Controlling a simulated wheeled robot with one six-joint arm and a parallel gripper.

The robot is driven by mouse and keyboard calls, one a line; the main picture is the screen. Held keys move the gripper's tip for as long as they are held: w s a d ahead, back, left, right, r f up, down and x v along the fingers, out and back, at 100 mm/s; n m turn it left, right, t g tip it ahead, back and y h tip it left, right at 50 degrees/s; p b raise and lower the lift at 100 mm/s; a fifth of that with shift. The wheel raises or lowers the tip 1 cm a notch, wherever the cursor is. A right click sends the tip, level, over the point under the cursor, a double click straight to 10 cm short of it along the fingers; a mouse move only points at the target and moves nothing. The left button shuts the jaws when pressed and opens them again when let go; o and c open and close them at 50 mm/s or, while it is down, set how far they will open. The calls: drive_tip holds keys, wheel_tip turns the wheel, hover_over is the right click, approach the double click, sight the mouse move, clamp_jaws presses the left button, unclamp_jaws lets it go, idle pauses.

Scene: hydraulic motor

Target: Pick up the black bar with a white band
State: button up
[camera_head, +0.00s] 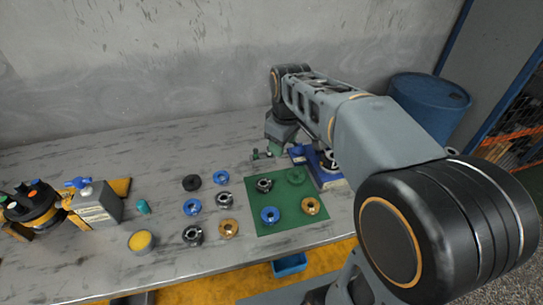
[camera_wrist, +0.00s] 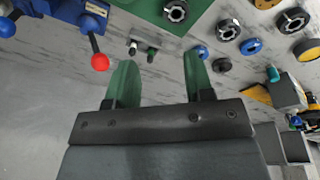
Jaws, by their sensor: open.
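The black bar with a white band (camera_wrist: 133,47) is small in the wrist view, upper middle, beyond my fingertips. A short green bar (camera_wrist: 151,55) is just right of it. My gripper (camera_wrist: 157,62) is open, with its two green fingers apart and nothing between them. In the head view my gripper (camera_head: 276,148) hangs over the far side of the table, close to the bars. The green bar (camera_head: 255,154) shows there; the black bar is too small to make out clearly.
A green mat (camera_head: 260,195) with several ring parts lies in front of the bars. A blue fixture (camera_wrist: 65,12) with a red-knobbed lever (camera_wrist: 100,62) stands close by at left in the wrist view. Several loose rings and a grey box (camera_head: 97,205) are at left in the head view.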

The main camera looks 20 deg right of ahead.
drive_tip(key=w+n+b, duration=0.1)
drive_tip(key=w+n, duration=0.3)
drive_tip(key=w, duration=0.3)
drive_tip(key=n+g+b, duration=0.2)
drive_tip(key=n, duration=0.5)
approach(269, 153)
drive_tip(key=f+b, duration=0.1)
drive_tip(key=f, duration=0.2)
drive_tip(key=f+b, duration=0.1)
drive_tip(key=f, duration=0.1)
drive_tip(key=f+b, duration=0.1)
drive_tip(key=f, duration=0.2)
drive_tip(key=shift+w+d+f+b, duration=0.1)
drive_tip(key=shift+w+f+b, duration=0.25)
drive_tip(key=shift+c, duration=0.5)
clamp_jaws()
